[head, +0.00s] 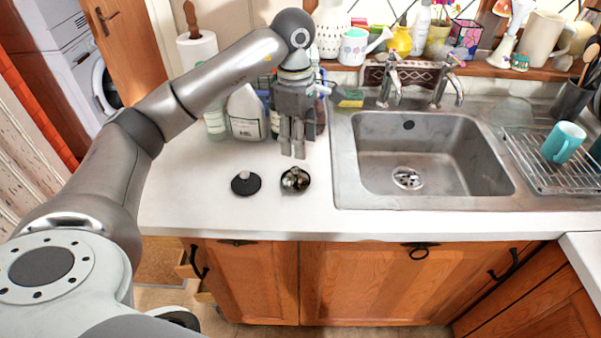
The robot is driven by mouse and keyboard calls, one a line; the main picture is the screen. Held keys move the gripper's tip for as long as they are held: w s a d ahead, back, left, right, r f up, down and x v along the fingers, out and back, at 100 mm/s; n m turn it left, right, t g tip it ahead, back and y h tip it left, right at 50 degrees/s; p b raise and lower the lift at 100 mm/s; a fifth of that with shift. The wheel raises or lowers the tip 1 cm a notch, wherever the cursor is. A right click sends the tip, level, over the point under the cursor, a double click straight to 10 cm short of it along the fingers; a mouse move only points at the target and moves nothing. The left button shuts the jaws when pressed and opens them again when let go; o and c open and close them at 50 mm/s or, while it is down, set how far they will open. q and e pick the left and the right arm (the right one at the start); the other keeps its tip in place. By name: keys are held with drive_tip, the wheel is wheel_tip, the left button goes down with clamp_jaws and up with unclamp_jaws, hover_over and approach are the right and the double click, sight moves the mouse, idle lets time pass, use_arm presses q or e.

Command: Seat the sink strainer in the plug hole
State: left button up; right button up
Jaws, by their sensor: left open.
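My left gripper (292,154) hangs over the counter left of the sink, fingers pointing down and slightly apart, with nothing visible between them. Just below and in front of it is a round dark dish-like thing (308,185) with shiny metallic shapes in it. I cannot tell for certain which of these two is the sink strainer. The plug hole (407,179) shows as a bright metal ring with dark openings in the floor of the empty steel basin (470,150). My right gripper is not in view.
Bottles (246,113) stand close behind my left gripper. A sponge (350,98) lies by the sink's back left corner, beside the taps (390,82). A dish rack (550,178) with a teal mug (563,142) is at right. The front left counter (190,205) is clear.

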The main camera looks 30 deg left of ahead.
use_arm(q)
drive_tip(key=a, duration=0.1)
drive_tip(key=p, duration=0.1)
hover_over(295, 168)
drive_tip(key=f, duration=0.5)
drive_tip(key=shift+s+d, duration=0.1)
drive_tip(key=shift+s, duration=0.25)
drive_tip(key=f, duration=0.1)
drive_tip(key=f+p, duration=0.2)
drive_tip(key=f, duration=0.1)
drive_tip(key=shift+w, duration=0.3)
drive_tip(key=shift+f, duration=0.6)
clamp_jaws()
